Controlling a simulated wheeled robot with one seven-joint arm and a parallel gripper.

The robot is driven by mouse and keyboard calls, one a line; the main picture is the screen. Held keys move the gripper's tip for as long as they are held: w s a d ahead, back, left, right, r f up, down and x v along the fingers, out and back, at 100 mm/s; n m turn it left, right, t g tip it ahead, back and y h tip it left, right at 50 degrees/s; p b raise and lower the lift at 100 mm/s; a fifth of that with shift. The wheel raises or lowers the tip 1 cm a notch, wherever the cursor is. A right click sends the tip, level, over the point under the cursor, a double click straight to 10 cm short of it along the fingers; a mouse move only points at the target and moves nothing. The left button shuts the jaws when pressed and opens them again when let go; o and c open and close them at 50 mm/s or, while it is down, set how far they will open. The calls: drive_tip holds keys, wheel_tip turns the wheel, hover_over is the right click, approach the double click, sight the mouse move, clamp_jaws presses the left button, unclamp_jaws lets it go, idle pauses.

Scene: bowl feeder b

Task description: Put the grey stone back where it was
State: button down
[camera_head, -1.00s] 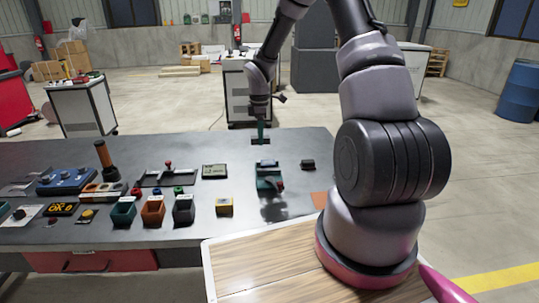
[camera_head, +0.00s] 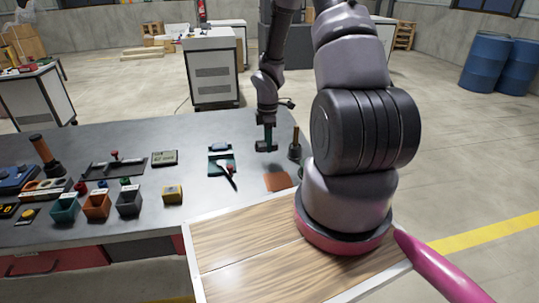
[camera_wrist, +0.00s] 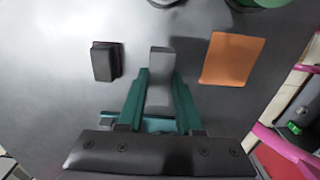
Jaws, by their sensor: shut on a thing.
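The grey stone (camera_wrist: 160,64) is a narrow grey block between the teal fingers of my gripper (camera_wrist: 159,90) in the wrist view. The gripper is shut on it, and the fingers hide part of its sides. In the head view my gripper (camera_head: 268,143) points down over the right part of the dark table, and the stone cannot be made out there. In the wrist view an orange patch (camera_wrist: 230,58) lies to the right of the stone and a small dark block (camera_wrist: 107,62) to its left. The orange patch (camera_head: 277,182) also shows in the head view.
A brass-coloured upright piece (camera_head: 294,149) stands close on the right. A wooden board (camera_head: 245,250) is in front.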

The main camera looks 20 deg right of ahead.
sight(268, 161)
drive_tip(key=shift+f, duration=2.25)
drive_tip(key=shift+f, duration=0.15)
drive_tip(key=c, duration=0.6)
unclamp_jaws()
